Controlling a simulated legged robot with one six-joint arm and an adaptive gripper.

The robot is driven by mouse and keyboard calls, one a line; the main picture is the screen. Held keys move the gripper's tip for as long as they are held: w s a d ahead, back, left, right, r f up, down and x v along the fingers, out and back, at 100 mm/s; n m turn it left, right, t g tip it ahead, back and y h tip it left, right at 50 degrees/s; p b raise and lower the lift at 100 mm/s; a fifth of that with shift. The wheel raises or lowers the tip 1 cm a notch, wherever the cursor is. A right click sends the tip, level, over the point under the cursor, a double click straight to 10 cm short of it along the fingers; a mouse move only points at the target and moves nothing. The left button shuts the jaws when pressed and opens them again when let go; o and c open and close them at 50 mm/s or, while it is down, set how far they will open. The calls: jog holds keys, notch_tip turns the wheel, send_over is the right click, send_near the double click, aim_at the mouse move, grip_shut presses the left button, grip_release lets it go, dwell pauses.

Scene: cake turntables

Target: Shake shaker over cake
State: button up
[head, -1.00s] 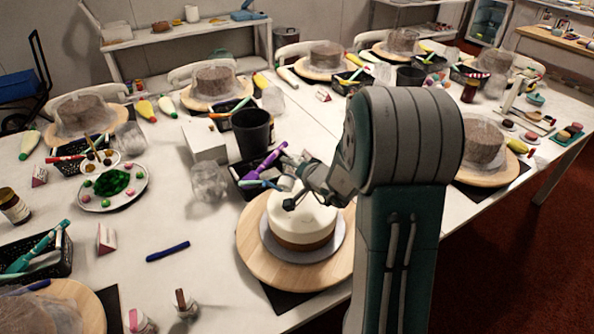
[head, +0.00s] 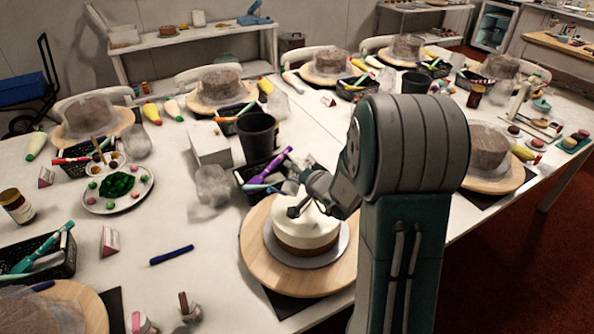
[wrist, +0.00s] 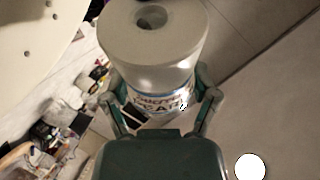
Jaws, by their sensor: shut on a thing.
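The cake (head: 318,232) has a white top and a brown lower band. It stands on a grey board on a round wooden turntable (head: 262,272) near the table's front edge. My gripper (head: 305,200) is over the cake's top in the head view. In the wrist view my gripper (wrist: 163,98) is shut on the shaker (wrist: 150,58), a pale cylinder with a printed label, with one finger on each side. The shaker's near end shows a round dark hole. In the head view I cannot clearly make the shaker out against the white cake.
A black basket of tools (head: 252,178), a dark cup (head: 256,135) and a clear jar (head: 212,186) stand behind the turntable. A blue pen (head: 171,254) lies to the left, with two small bottles (head: 188,305) nearer. Several covered cakes line the far side.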

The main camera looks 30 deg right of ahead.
jog(key=shift+r, duration=0.15)
jog(key=shift+w+d+r, duration=0.15)
jog(key=shift+w+d, duration=0.05)
jog(key=shift+d, duration=0.05)
jog(key=shift+s+a+f, duration=0.2)
jog(key=shift+s+a, duration=0.05)
jog(key=shift+a, duration=0.05)
jog(key=shift+a+r+n+t, duration=0.1)
jog(key=shift+r+n+t, duration=0.15)
jog(key=shift+n+t, duration=0.15)
jog(key=shift+s, duration=0.15)
jog(key=shift+s+f+m+g, duration=0.7)
jog(key=shift+s+m+g, duration=0.1)
jog(key=shift+g, duration=0.1)
jog(key=shift+w+d, duration=0.4)
jog(key=shift+w, duration=0.45)
jog(key=shift+w+d, duration=0.45)
jog(key=shift+w, duration=0.45)
jog(key=shift+w+d, duration=0.4)
jog(key=shift+w, duration=0.45)
jog(key=shift+a+r+n+t, duration=0.1)
jog(key=shift+r+n+t, duration=0.2)
jog(key=shift+t, duration=0.1)
